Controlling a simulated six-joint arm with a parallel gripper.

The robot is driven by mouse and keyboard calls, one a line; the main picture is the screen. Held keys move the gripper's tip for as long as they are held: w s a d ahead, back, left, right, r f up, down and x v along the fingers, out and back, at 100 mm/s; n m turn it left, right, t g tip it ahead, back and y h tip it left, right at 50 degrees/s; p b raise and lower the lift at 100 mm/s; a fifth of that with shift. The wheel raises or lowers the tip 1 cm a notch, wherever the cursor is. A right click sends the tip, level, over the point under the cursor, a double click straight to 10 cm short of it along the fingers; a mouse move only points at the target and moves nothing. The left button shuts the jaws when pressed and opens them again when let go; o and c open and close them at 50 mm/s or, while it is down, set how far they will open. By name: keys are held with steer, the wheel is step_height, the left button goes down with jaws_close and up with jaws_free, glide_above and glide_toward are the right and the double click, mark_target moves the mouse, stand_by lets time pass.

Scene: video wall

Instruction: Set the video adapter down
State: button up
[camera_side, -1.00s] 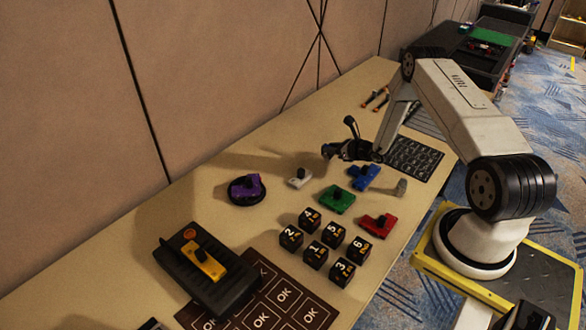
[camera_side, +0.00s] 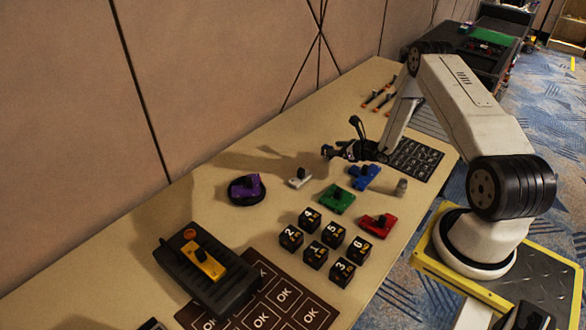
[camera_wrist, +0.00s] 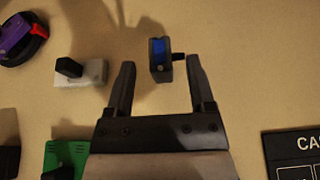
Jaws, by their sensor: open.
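In the side view my gripper (camera_side: 329,153) is low over the far side of the table, beyond the blue piece (camera_side: 364,177). I cannot make out the adapter clearly there, nor whether it touches the table.
A white piece with a black knob (camera_wrist: 80,72) is just left of my fingers. Green (camera_side: 337,200) and red (camera_side: 377,226) pieces, a purple piece on a black disc (camera_side: 246,189), a small grey cylinder (camera_side: 401,187) and several numbered black cubes (camera_side: 332,235) stand nearby.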

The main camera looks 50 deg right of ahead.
steer(key=v, duration=1)
stand_by(0.4)
steer(key=w+a+r+n+g+y, duration=0.1)
steer(key=a+r+n+g+y, duration=0.25)
steer(key=a+n, duration=0.4)
steer(key=a+r+n+g+y, duration=0.3)
steer(key=a+r+n+y, duration=0.15)
steer(key=a, duration=0.65)
steer(key=s+a+r+n+g+h, duration=0.2)
steer(key=s+a+r+n+h, duration=0.2)
steer(key=n, duration=0.8)
steer(key=s+a+r+n+g+h, duration=0.2)
steer(key=s+a+r+n+h, duration=0.2)
steer(key=a+n, duration=0.3)
steer(key=r+n, duration=0.1)
steer(key=n, duration=0.4)
steer(key=shift+s+a+r, duration=0.4)
